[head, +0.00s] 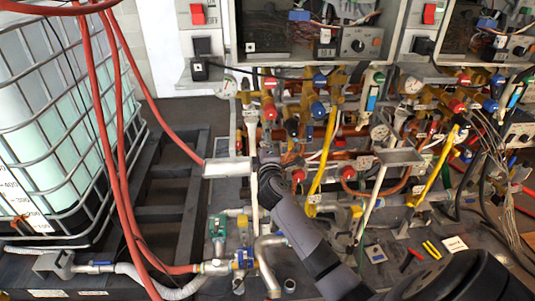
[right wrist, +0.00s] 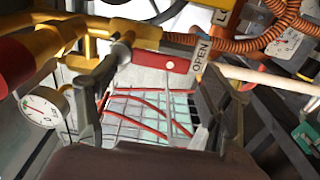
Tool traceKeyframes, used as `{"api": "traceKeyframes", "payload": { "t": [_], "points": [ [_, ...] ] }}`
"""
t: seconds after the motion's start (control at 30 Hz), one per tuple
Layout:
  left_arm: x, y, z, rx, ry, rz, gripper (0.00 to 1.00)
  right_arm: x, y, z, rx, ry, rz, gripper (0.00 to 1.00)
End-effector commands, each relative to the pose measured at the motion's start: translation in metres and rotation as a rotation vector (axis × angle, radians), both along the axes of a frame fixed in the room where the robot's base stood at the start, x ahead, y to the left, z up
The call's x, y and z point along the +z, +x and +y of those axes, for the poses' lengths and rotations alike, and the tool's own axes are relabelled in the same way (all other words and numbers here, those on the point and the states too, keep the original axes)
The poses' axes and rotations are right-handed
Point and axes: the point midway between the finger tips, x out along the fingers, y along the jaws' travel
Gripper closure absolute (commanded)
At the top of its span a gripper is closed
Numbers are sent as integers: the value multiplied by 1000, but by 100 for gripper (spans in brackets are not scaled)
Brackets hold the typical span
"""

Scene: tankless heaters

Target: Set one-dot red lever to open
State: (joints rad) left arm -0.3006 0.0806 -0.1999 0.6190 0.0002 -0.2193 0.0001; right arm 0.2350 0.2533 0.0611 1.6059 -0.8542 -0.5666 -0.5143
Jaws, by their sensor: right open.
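The red lever (right wrist: 168,62) with one white dot shows in the right wrist view, lying nearly level at the upper middle. A white label reading OPEN (right wrist: 201,54) is beside its right end. My right gripper (right wrist: 166,72) is open, one finger on each side of the lever. I cannot tell whether either finger touches it. In the head view my right gripper (head: 268,158) reaches into the pipework below the left heater; the lever cannot be made out clearly there. My left gripper is not in view.
A pressure gauge (right wrist: 42,108) and yellow pipes (right wrist: 60,35) crowd the left of the wrist view. An orange corrugated hose (right wrist: 272,35) is at upper right. In the head view, red hoses (head: 118,150) hang before a caged tank (head: 55,120); valves and pipes fill the right.

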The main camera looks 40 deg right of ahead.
Motion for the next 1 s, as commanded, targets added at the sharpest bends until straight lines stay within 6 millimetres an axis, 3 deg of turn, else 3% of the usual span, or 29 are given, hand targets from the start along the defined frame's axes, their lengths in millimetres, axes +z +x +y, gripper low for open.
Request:
{"api": "traceKeyframes", "payload": {
  "t": [0.2,0.4,1.0],
  "points": [
    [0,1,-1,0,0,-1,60,-2,-42,27,3,2,2,28],
    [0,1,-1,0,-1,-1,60,-1,-68,42,2,1,0,28],
    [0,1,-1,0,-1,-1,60,0,-76,47,1,1,-1,28]
  ]
}}
